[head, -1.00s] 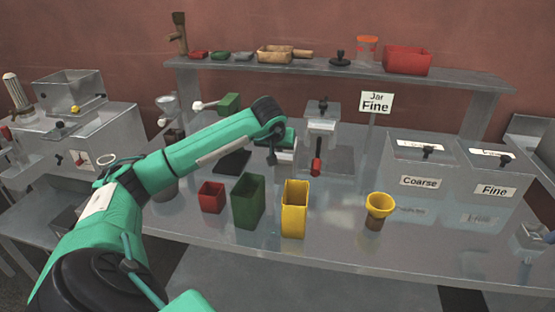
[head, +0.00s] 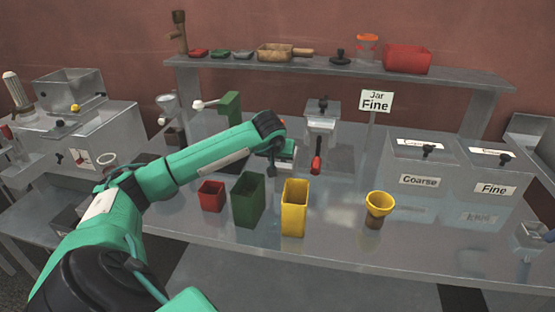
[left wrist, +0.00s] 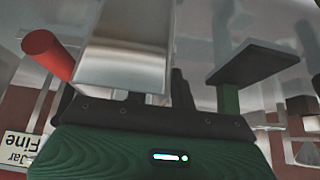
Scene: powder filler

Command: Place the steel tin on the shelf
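The steel tin (left wrist: 125,45) fills the upper middle of the left wrist view as a shiny box between the dark fingers of my left gripper (left wrist: 125,98). The fingers appear closed on its sides, though the contact is partly hidden. In the head view my left gripper (head: 284,153) is over the middle of the bench, and the arm hides most of the tin. The shelf (head: 290,68) is a raised grey board along the back of the bench. My right gripper is not in view.
A dispenser (head: 322,118) with a red handle (head: 316,163) stands just right of my gripper. Red (head: 211,197), green (head: 249,200) and yellow (head: 294,207) containers stand in front.

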